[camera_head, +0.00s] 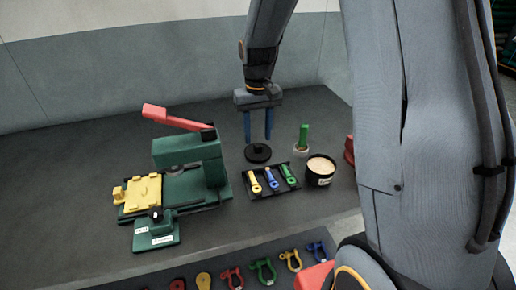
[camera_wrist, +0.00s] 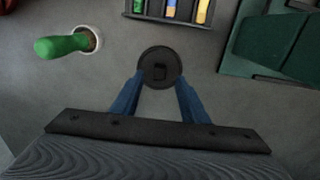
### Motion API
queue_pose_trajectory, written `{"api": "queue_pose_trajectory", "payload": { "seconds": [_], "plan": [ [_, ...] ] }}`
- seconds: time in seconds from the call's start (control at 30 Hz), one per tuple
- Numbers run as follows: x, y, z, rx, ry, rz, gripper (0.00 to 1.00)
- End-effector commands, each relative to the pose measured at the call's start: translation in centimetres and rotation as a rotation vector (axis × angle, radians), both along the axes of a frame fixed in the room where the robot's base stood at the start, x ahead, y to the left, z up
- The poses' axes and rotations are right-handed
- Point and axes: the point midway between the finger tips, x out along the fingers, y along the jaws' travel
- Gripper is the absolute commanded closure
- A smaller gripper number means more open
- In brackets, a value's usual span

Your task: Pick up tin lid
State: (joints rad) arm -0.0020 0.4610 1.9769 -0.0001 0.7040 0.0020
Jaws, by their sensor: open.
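The tin lid (camera_head: 258,153) is a round black disc lying on the dark grey bench. In the wrist view the lid (camera_wrist: 160,66) shows a small raised block at its middle. My gripper (camera_head: 257,139) points down over the lid with its two blue fingers apart. In the wrist view the gripper (camera_wrist: 160,82) has its fingertips at the lid's left and right lower edges, with nothing held. I cannot tell whether the fingertips touch the lid. An open black tin (camera_head: 320,170) with pale contents stands to the right.
A black tray (camera_head: 273,180) with yellow, blue and green tools lies just in front of the lid. A green-handled item (camera_head: 303,138) stands in a small pot. A green press (camera_head: 188,165) with a red lever stands left. Several coloured shackles (camera_head: 263,271) lie at the front.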

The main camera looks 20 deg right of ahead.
Motion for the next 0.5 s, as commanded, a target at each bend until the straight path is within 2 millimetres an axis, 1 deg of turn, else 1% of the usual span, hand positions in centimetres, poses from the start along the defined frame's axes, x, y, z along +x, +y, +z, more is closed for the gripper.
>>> {"api": "queue_pose_trajectory", "payload": {
  "seconds": [0.1,0.23,0.5],
  "plan": [
    [-0.1,-0.1,-1.5,0.0,0.004,0.0,0.59],
    [-0.1,-0.1,-2.8,0.0,0.002,0.0,0.59],
    [0.0,-0.1,-3.1,0.0,-0.001,0.0,0.59]
  ]
}}
